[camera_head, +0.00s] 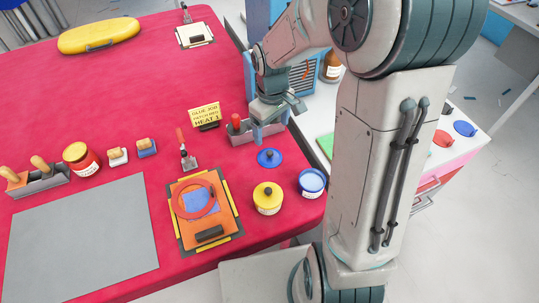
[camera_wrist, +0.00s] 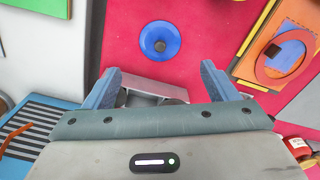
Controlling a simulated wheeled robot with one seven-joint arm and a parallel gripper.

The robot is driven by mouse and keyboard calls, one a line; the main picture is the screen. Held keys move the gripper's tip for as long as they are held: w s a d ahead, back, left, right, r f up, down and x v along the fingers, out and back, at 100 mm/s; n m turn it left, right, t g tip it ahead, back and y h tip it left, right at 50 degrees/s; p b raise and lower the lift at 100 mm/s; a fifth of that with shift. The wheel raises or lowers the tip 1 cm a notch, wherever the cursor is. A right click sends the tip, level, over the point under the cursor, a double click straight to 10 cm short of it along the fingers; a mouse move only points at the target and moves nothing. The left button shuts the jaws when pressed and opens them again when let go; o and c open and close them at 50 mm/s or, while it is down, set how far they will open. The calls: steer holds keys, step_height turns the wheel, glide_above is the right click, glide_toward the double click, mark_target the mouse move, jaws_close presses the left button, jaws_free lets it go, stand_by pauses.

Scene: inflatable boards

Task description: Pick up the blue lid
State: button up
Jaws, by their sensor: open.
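The blue lid (camera_head: 269,158) is a round disc with a dark knob in its centre. It lies flat on the red table (camera_head: 150,100), near its right edge. In the wrist view the lid (camera_wrist: 160,41) shows at the top middle, beyond the fingertips and apart from them. My gripper (camera_head: 271,125) hangs above a grey tray (camera_head: 241,138), behind the lid in the head view. In the wrist view my gripper (camera_wrist: 160,82) has its two blue fingers spread wide with no lid between them. Part of the grey tray shows between the fingers.
An open blue-rimmed jar (camera_head: 312,183) and a yellow-lidded jar (camera_head: 267,198) stand in front of the lid. An orange board (camera_head: 204,212) with a red ring lies to the left. A yellow sign (camera_head: 205,116) and a red-handled tool (camera_head: 185,152) stand nearby.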

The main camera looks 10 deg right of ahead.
glide_above(270, 153)
steer(key=f, duration=0.6)
steer(key=shift+s+d+f, duration=0.2)
steer(key=shift+s, duration=0.05)
steer(key=shift+w+a+f+p, duration=0.1)
steer(key=shift+w+f+p, duration=0.1)
steer(key=shift+f, duration=1.15)
steer(key=shift+w+a+f+p, duration=0.1)
steer(key=shift+w+f+p, duration=0.05)
steer(key=shift+f, duration=1.15)
steer(key=shift+s, duration=0.15)
steer(key=c, duration=1.6)
jaws_close()
